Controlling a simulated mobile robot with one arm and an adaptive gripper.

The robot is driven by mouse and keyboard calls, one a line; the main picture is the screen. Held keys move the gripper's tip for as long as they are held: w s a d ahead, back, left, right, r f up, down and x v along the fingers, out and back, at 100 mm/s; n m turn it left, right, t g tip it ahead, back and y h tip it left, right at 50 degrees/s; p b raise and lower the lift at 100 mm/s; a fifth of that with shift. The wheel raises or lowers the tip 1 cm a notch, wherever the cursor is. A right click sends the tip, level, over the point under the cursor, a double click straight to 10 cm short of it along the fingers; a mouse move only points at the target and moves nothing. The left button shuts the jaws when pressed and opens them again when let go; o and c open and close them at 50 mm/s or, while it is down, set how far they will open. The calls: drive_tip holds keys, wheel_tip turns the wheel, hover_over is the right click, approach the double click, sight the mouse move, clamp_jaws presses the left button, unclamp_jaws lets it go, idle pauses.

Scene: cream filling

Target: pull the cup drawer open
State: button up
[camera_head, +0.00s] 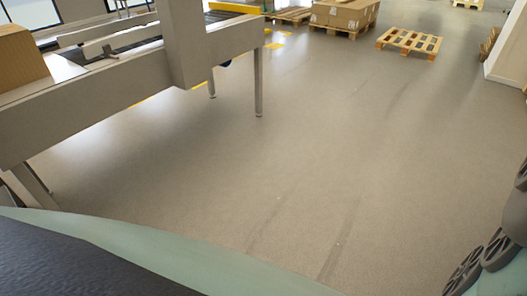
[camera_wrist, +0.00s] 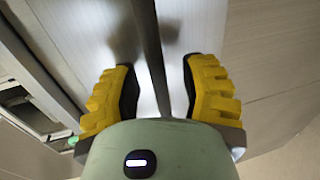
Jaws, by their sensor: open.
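In the wrist view my gripper (camera_wrist: 157,75) is open, with a yellow ridged finger on each side of a long dark bar (camera_wrist: 150,40). The bar looks like a handle and runs between the fingers with a gap on both sides. Behind it is a pale, smooth panel (camera_wrist: 85,30), which looks like a drawer front, with soft dark shadows or reflections of the fingers. I cannot tell for sure that this is the cup drawer. The part of the bar nearest my gripper's body is hidden. Neither drawer nor gripper shows in the head view.
In the wrist view, a light panel (camera_wrist: 265,70) stands to the right and a recess with equipment (camera_wrist: 30,110) to the left. In the head view, a grey conveyor frame (camera_head: 120,85) stands at left, pallets (camera_head: 408,41) and cartons (camera_head: 340,14) lie far back, and the middle floor is clear.

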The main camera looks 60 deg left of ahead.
drive_tip(key=shift+d, duration=0.1)
clamp_jaws()
idle(0.4)
